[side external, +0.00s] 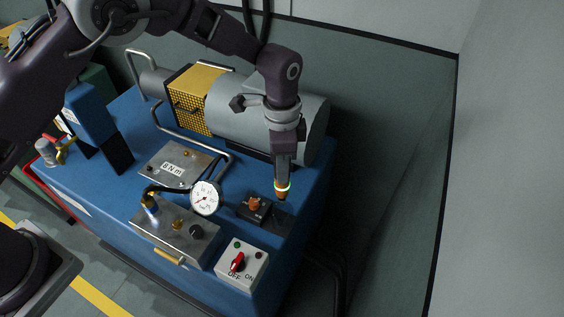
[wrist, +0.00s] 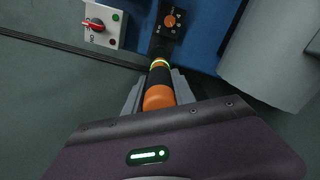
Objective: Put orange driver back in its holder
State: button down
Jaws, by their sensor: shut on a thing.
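The orange driver (wrist: 159,97) is in my gripper, with an orange end, a black middle band and a glowing green-yellow ring near its far end. In the side external view the ring (side external: 282,187) and an orange tip show below my gripper (side external: 283,178), above the right part of the blue console top. In the wrist view my gripper (wrist: 160,88) has its grey fingers on either side of the driver. A small black block with an orange dial (side external: 254,203) sits just left of the driver; the dial also shows in the wrist view (wrist: 170,21). I cannot tell which part is the holder.
A grey switch box with a red knob (side external: 238,262) stands at the console's front corner. A round gauge (side external: 206,198) stands left of the dial block. A large grey cylinder (side external: 236,107) lies behind. The floor right of the console is clear.

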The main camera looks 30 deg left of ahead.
aim_at(282, 191)
jog(key=shift+f, duration=0.65)
dwell(0.4)
jog(key=shift+f, duration=1)
jog(key=shift+f, duration=0.95)
jog(key=shift+f, duration=0.95)
jog(key=shift+f, duration=1.1)
